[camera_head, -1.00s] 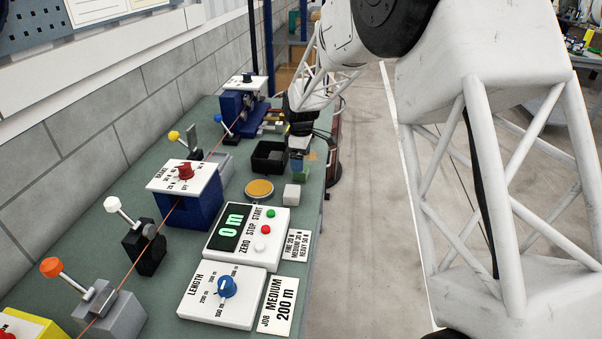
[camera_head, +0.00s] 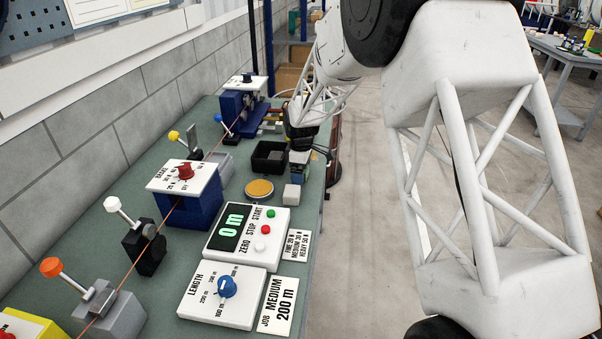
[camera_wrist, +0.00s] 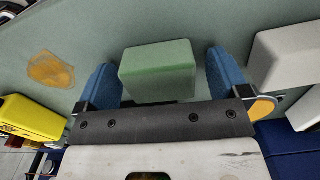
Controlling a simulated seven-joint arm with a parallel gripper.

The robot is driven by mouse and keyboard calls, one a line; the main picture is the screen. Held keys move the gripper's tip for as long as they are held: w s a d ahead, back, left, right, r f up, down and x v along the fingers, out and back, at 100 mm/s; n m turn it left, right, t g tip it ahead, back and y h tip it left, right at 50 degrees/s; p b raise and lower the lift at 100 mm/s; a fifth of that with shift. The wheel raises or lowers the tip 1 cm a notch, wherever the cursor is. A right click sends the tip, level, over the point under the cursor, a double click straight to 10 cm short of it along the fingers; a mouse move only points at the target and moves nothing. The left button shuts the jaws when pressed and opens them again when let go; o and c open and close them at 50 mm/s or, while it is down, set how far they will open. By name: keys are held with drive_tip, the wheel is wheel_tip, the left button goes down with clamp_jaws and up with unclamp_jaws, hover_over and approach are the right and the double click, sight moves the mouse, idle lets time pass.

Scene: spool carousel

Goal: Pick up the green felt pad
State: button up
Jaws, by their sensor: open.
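The green felt pad (camera_wrist: 158,68) is a soft-edged green block in the wrist view, lying on the grey-green bench top. My gripper (camera_wrist: 160,62) is open, with one blue finger on each side of the pad. A small gap shows at the right finger; the left finger is very close to the pad, and contact cannot be told. In the head view my gripper (camera_head: 298,168) is low at the bench's right side, and the pad is largely hidden by it.
A white block (camera_head: 291,193) stands just in front of my gripper, and a black tray (camera_head: 268,158) is to its left. A round orange-topped disc (camera_head: 259,189) lies nearby. In the wrist view a pale block (camera_wrist: 285,58) is right of the right finger and a yellow block (camera_wrist: 32,117) is at left.

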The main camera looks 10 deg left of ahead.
idle(0.4)
drive_tip(key=c, duration=1)
drive_tip(key=shift+r, duration=0.15)
drive_tip(key=shift+r, duration=1.45)
drive_tip(key=shift+s+r, duration=0.2)
drive_tip(key=shift+r, duration=0.05)
drive_tip(key=s+d, duration=0.2)
drive_tip(key=s, duration=0.2)
drive_tip(key=s+d+r, duration=0.1)
drive_tip(key=s+d, duration=0.1)
drive_tip(key=s, duration=0.3)
drive_tip(key=s+d, duration=0.1)
drive_tip(key=s, duration=0.4)
drive_tip(key=shift+s+d+r, duration=0.2)
drive_tip(key=shift+s+d, duration=0.05)
drive_tip(key=shift+d, duration=0.15)
